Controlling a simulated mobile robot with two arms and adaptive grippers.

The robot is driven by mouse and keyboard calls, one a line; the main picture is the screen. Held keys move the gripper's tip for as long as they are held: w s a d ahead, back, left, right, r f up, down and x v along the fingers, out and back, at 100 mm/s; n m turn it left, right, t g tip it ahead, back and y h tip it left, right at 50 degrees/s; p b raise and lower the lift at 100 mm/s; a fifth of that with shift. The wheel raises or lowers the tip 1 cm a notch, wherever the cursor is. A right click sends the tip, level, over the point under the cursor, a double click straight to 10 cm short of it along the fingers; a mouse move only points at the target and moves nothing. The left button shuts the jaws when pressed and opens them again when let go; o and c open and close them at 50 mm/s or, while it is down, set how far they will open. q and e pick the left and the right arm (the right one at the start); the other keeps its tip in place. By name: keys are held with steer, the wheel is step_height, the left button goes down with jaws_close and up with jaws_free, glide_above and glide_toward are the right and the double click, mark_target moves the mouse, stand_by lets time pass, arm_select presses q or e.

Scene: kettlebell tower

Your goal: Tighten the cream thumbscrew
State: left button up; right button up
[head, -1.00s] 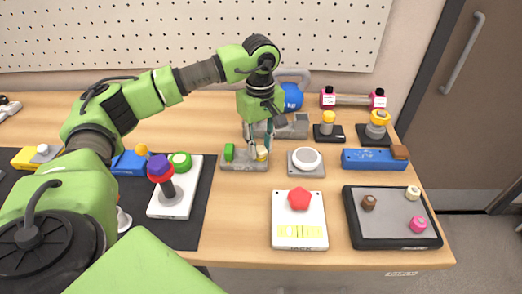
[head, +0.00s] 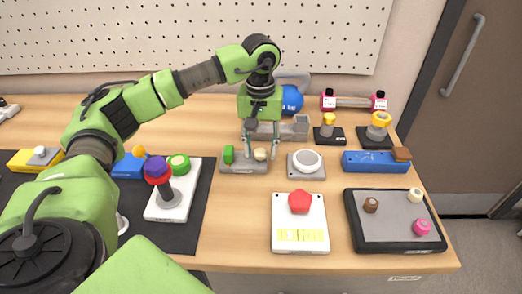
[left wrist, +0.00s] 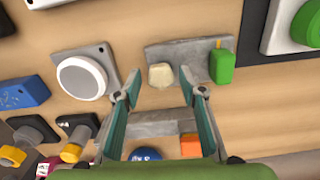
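The cream thumbscrew (head: 260,154) stands on a small grey block (head: 240,168), to the right of a green piece (head: 228,154). In the left wrist view the cream thumbscrew (left wrist: 160,75) shows as a faceted knob just beyond the fingertips, with the green piece (left wrist: 222,65) to its right. My left gripper (head: 262,152) points down at the thumbscrew, one finger on either side. In the left wrist view my left gripper (left wrist: 161,82) is open, with a clear gap between its teal fingers and nothing held. My right gripper is not in view.
A white round knob on a grey plate (head: 306,162) is close on the right. A grey fixture (head: 290,128) stands behind the gripper. A white box with a red knob (head: 300,225) and a black-rimmed tray (head: 352,232) lie in front. Bare table separates them.

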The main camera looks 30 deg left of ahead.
mark_target(260, 151)
arm_select(q)
step_height(260, 151, up, 6)
steer(key=p, duration=0.4)
steer(key=shift+r, duration=0.2)
step_height(260, 151, up, 12)
steer(key=shift+f, duration=0.25)
stand_by(0.3)
